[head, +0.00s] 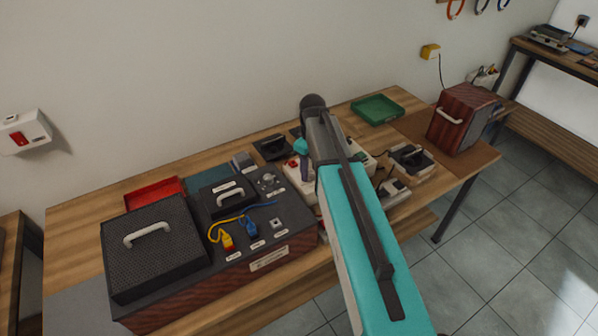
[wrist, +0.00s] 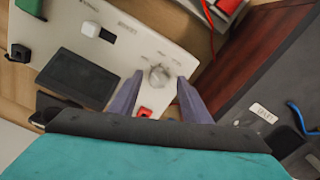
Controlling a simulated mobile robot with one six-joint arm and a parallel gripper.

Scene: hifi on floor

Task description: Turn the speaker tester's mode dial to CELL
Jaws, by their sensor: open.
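The speaker tester (wrist: 128,52) is a cream panel, tilted in the wrist view, with a dark screen (wrist: 76,78), a white button (wrist: 91,29) and a red part (wrist: 145,111). Its round pale mode dial (wrist: 159,77) has small labels around it, too blurred to read, so its setting cannot be told. My gripper (wrist: 160,80) is open, its two grey-purple fingers on either side of the dial in the picture; contact cannot be told. In the head view the tester (head: 293,173) is mostly hidden behind my arm, and a finger of my gripper (head: 305,168) points down at it.
A large dark hifi unit (head: 285,212) with yellow and blue plugs stands left of the tester. A black speaker box (head: 155,262), a red tray (head: 150,192), a green tray (head: 378,112) and a wooden speaker (head: 462,122) are also on the bench. Small devices (head: 410,158) sit to the right.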

